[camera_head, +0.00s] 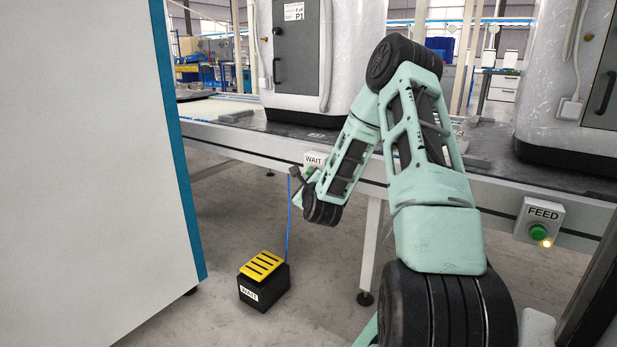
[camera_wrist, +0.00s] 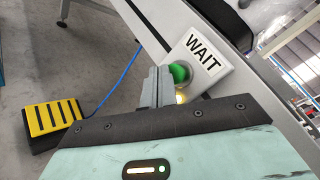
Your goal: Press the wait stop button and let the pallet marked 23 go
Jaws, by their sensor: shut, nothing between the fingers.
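The WAIT button box (camera_wrist: 212,58) is white with a green button (camera_wrist: 179,73) and a lit yellow lamp (camera_wrist: 181,98). In the head view the WAIT box (camera_head: 313,158) sits on the conveyor's front rail, partly hidden by my arm. My gripper (camera_wrist: 158,72) is shut and empty, its tips right beside the green button; I cannot tell whether they touch it. In the head view my gripper (camera_head: 294,176) is small, just below left of the box. A dark pallet (camera_head: 270,123) under a grey-white machine (camera_head: 296,50) carries a small mark too small to read.
A black foot pedal (camera_head: 265,289) with a yellow top and WAIT label stands on the floor, a blue cable rising from it. A FEED box (camera_head: 539,220) with green button and lit lamp is at right. A large white panel (camera_head: 85,170) blocks the left.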

